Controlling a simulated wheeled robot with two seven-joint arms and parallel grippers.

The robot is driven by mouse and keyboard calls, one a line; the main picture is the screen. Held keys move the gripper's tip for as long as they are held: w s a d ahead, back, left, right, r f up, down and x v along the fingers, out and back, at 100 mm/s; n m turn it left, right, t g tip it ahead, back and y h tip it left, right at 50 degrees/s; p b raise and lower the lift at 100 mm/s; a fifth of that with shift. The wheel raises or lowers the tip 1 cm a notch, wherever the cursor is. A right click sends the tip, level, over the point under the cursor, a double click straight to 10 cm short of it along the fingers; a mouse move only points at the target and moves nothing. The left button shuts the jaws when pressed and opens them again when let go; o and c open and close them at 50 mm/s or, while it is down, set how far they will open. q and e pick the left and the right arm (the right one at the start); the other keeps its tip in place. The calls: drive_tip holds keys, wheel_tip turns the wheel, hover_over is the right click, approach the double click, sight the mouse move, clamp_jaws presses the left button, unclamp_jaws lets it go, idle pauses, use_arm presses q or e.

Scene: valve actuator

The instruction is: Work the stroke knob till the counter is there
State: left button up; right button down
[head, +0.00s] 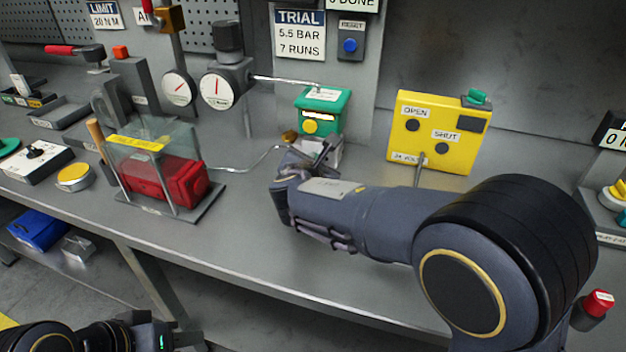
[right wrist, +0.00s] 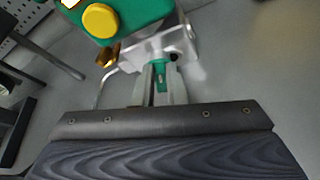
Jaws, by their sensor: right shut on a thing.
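A green actuator box (head: 322,104) with a white label on top and a yellow round part (head: 310,127) on its front stands at the back middle of the bench. The box also shows in the right wrist view (right wrist: 145,10), with the yellow part (right wrist: 101,20) facing the camera. Below it is a silver block (right wrist: 178,42). My right gripper (right wrist: 160,82) is shut on a small green knob (right wrist: 160,73) at this block; its fingers are mostly hidden in the head view. No counter digits are readable. My left gripper (head: 170,341) is low at the bottom left, its fingers unclear.
A clear guard (head: 155,147) over a red cylinder stands left of the box. Dial gauges (head: 216,90) stand behind, with a thin pipe leading to the box. A yellow OPEN/SHUT panel (head: 432,133) stands to the right. The front middle bench (head: 270,245) is clear.

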drive_tip(key=m+b, duration=0.1)
drive_tip(key=b, duration=0.2)
drive_tip(key=shift+d+f+t+y, duration=0.15)
drive_tip(key=shift+f+t+y, duration=0.15)
drive_tip(key=shift+f+y, duration=0.1)
drive_tip(key=shift+s+r+m+b, duration=0.15)
drive_tip(key=shift+m+b, duration=0.25)
drive_tip(key=shift+b, duration=0.5)
use_arm(q)
wheel_tip(320, 180, down, 6)
drive_tip(key=shift+f, duration=0.1)
use_arm(e)
drive_tip(key=c, duration=1.5)
unclamp_jaws()
drive_tip(key=shift+r, duration=0.1)
drive_tip(key=shift+o, duration=0.2)
use_arm(q)
drive_tip(key=shift+r+p, duration=0.3)
use_arm(e)
drive_tip(key=v, duration=0.7)
drive_tip(key=shift+s+d+r, duration=0.1)
drive_tip(key=shift+s+d, duration=0.05)
drive_tip(key=shift+s, duration=0.2)
